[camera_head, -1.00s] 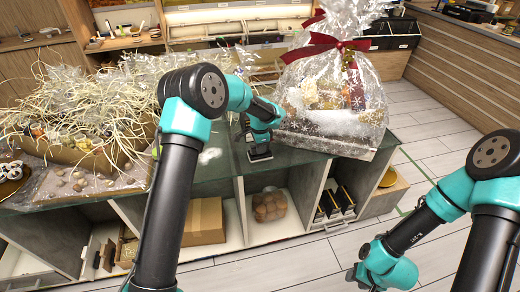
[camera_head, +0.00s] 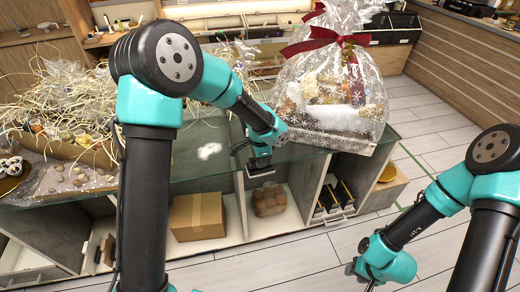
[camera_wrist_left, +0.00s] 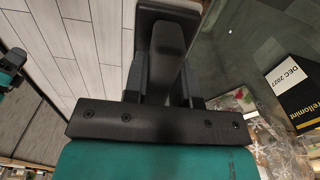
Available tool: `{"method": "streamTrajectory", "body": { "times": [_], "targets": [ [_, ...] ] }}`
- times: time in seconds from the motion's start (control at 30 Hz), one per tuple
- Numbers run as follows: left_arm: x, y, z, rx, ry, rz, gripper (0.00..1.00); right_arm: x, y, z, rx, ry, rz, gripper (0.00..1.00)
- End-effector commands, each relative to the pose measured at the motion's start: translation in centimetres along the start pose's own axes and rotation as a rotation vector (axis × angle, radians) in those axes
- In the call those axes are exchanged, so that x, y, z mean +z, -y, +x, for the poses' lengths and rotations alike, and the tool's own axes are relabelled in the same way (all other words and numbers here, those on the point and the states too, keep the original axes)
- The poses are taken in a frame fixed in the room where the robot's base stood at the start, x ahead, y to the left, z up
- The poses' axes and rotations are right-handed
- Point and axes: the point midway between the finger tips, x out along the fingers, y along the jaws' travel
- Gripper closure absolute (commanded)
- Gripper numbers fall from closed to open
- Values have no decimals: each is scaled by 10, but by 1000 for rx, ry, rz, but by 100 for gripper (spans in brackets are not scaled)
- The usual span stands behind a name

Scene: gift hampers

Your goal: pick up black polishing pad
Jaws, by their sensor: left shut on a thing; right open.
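The black polishing pad (camera_wrist_left: 160,18) has a flat dark base and a raised handle. My left gripper (camera_wrist_left: 165,92) is shut on that handle, and the fingers sit on both sides of it. In the head view my left gripper (camera_head: 260,152) holds the pad (camera_head: 259,168) at the front edge of the glass counter, left of the wrapped hamper. The wrist view shows floor tiles on one side of the pad and glass on the other. My right gripper (camera_head: 366,274) is open and low over the floor at the right, its fingers small in view.
A cellophane-wrapped hamper (camera_head: 338,85) with a red bow stands on the glass counter (camera_head: 200,178). Straw-filled trays (camera_head: 75,150) crowd the left side. Shelves below hold a cardboard box (camera_head: 196,216). A black and yellow box (camera_wrist_left: 298,95) shows in the wrist view.

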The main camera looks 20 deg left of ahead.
Motion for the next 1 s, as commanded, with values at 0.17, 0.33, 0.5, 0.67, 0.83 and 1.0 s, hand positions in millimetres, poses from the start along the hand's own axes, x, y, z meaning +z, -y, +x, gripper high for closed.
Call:
{"method": "streamTrajectory", "body": {
  "times": [0.17, 0.33, 0.5, 0.67, 0.83, 1.0],
  "targets": [
    [5, -20, -2, -1, 0, 2, 100, 0, 0, 0, 0, 0, 0, 57],
    [7, -24, -3, -1, 0, 0, 100, 0, 0, 0, 0, 0, 0, 57],
    [7, -24, -3, -1, 0, 0, 100, 0, 0, 0, 0, 0, 0, 57],
    [7, -24, -3, -1, 0, 0, 100, 0, 0, 0, 0, 0, 0, 57],
    [7, -24, -3, -1, 0, 0, 84, 0, 0, 0, 0, 0, 0, 57],
    [7, -24, -3, -1, 0, 1, 80, 0, 0, 0, 0, 0, 0, 57]
  ]
}}
